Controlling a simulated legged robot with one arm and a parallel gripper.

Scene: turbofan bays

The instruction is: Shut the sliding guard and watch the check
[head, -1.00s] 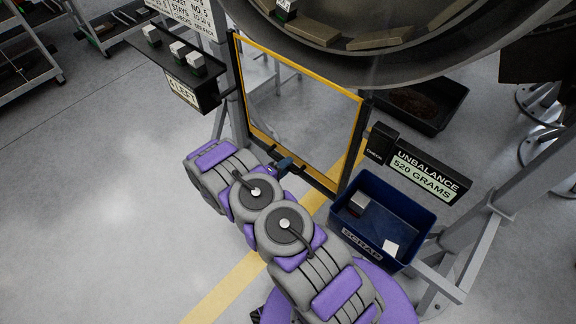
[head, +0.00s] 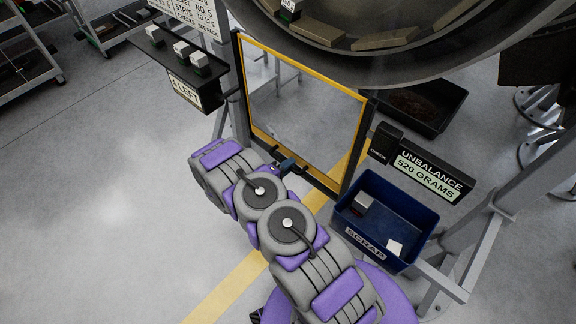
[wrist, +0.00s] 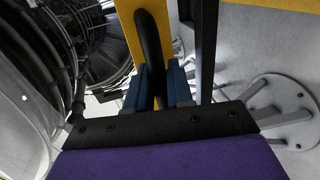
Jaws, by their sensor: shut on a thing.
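The sliding guard (head: 303,103) is a clear panel in a yellow frame, standing upright below the large round fan casing (head: 372,45). Its right side meets a dark post. My gripper (head: 286,166) is at the guard's lower edge, partly hidden by my arm in the head view. In the wrist view, the blue fingers of my gripper (wrist: 159,88) are shut on a black bar handle (wrist: 149,50) in front of the yellow frame (wrist: 129,20). The check display (head: 428,174) reads "UNBALANCE 520 GRAMS", with a small dark box marked "CHECK" (head: 384,143) beside it.
A blue scrap bin (head: 417,217) holding white-topped blocks stands below the display. A shelf with several blocks and a label ending in "LEFT" (head: 186,91) is at the guard's left. A dark tray (head: 425,105) lies behind. The floor at left is clear.

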